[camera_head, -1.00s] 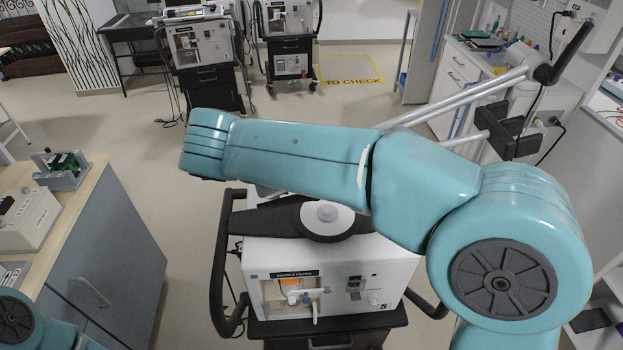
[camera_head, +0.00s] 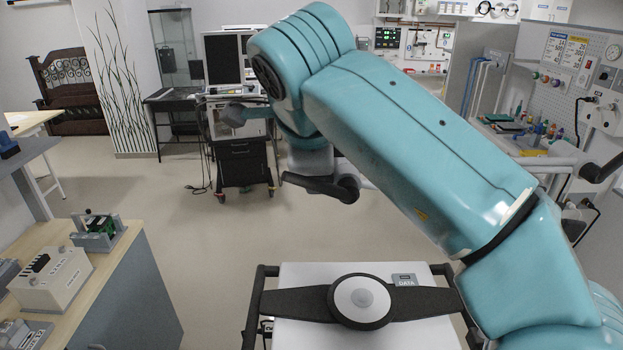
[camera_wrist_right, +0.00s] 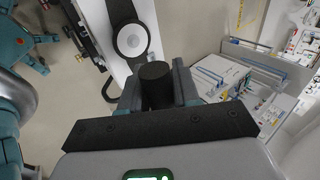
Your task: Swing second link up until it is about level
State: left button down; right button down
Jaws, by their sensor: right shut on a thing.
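In the head view my teal right arm crosses from the lower right to the upper middle, and its wrist bends down to my right gripper (camera_head: 318,178). A black end piece (camera_head: 345,190) with a round joint shows there. The metal link (camera_head: 563,160) is mostly hidden behind my arm; a short piece shows at the right, beside a black joint (camera_head: 600,172). The visible ends lie at roughly similar height, but its slope is hard to judge. In the right wrist view the gripper (camera_wrist_right: 157,92) is shut on a dark cylinder (camera_wrist_right: 155,75). My left gripper is out of view.
The near ventilator's white top (camera_head: 300,280) carries a black bar with a white disc (camera_head: 362,300), below my arm. A bench (camera_head: 130,270) with devices stands at the left. Another ventilator cart (camera_head: 243,165) stands behind. Open floor lies between.

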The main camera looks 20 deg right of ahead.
jog(key=shift+d, duration=0.1)
jog(key=c, duration=0.9)
grip_release()
jog(key=shift+s+r, duration=0.1)
